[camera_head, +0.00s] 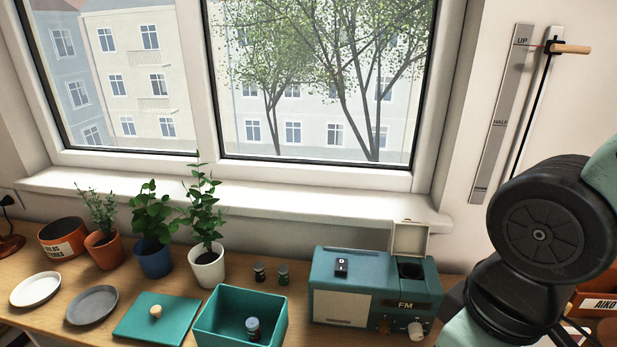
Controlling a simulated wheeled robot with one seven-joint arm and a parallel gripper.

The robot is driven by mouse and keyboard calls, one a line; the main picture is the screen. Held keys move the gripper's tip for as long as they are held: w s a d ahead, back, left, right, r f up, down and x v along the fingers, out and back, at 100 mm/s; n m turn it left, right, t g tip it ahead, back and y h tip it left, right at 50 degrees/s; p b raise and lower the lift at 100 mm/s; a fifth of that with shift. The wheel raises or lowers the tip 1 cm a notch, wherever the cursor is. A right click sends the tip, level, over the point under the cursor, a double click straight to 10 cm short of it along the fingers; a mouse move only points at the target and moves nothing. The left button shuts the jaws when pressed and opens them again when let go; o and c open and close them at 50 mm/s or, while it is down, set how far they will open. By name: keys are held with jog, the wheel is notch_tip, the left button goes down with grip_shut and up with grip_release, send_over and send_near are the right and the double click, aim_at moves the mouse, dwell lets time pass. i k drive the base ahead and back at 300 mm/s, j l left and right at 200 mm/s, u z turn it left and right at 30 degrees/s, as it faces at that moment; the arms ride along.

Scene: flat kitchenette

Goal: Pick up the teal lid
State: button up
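The teal lid (158,321) is a flat square panel with a small round wooden knob (156,311) on top. It lies on the wooden counter at the lower left of the head view, just left of the open teal box (240,318). A small bottle with a bluish-grey cap (253,327) stands inside the box. My arm shows at the right edge of the head view, well to the right of the lid. My gripper is outside the frame.
A grey plate (92,305) and a white plate (35,289) lie left of the lid. Potted plants (207,266) and an orange pot (62,239) stand behind. Two small jars (283,275) stand behind the box. A teal radio (372,287) stands to its right.

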aim_at(158, 319)
jog(key=k+j+u, duration=0.1)
jog(key=u, duration=1.25)
jog(key=k+l, duration=0.4)
jog(key=l, duration=0.2)
